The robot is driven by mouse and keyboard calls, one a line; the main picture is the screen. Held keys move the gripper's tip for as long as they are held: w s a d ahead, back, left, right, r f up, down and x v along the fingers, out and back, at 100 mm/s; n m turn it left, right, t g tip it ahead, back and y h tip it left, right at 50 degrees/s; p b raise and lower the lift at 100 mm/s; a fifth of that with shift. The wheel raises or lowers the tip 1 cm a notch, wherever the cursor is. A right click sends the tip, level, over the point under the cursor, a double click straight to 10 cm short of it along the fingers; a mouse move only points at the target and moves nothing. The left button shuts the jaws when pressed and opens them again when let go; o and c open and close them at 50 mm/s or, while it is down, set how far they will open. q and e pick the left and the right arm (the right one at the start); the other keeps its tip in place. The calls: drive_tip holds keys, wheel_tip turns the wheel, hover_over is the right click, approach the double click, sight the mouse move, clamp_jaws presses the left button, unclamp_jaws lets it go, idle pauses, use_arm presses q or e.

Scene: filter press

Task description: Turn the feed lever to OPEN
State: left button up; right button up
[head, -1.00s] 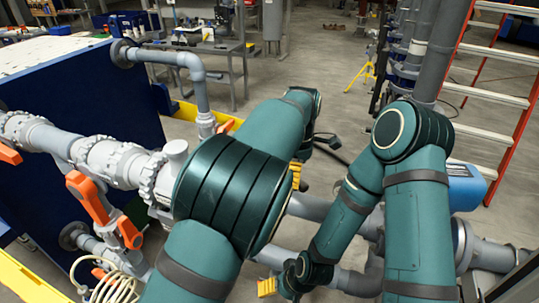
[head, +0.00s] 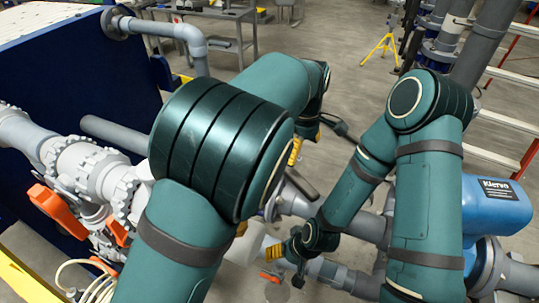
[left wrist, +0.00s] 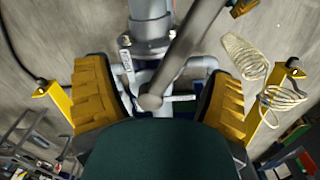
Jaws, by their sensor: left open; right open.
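In the left wrist view, a grey bar with a rounded end (left wrist: 180,58), which looks like the feed lever, reaches between my left gripper's fingers. My left gripper (left wrist: 160,88) is open, its yellow-padded fingers on either side of the bar with gaps showing. A small label, too small to read surely, sits beside the flanged pipe (left wrist: 150,25). In the head view my left gripper (head: 310,137) is partly hidden by my arm. A dark grey bar (head: 301,186) just below it may be the same lever. My right gripper (head: 300,258) is lower, near the pipes, and open.
Orange valve handles (head: 55,212) sit on grey pipework at the left, beside a dark blue panel (head: 70,85). A blue unit (head: 495,203) stands at the right. A coiled cream hose (left wrist: 260,80) lies close to the left gripper. Open floor lies behind.

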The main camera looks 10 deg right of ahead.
sight(292, 170)
use_arm(q)
drive_tip(key=m+b, duration=0.1)
drive_tip(key=s+a+m+b, duration=0.1)
drive_tip(key=a+m+b, duration=0.1)
drive_tip(key=b, duration=0.1)
drive_tip(key=shift+s+a+f, duration=0.2)
drive_tip(key=shift+s+f, duration=0.05)
drive_tip(key=shift+f, duration=0.05)
wheel_tip(292, 170, down, 6)
drive_tip(key=shift+w+r+b, duration=0.1)
drive_tip(key=shift+w+b, duration=0.05)
drive_tip(key=shift+b, duration=1.05)
drive_tip(key=shift+f, duration=0.6)
clamp_jaws()
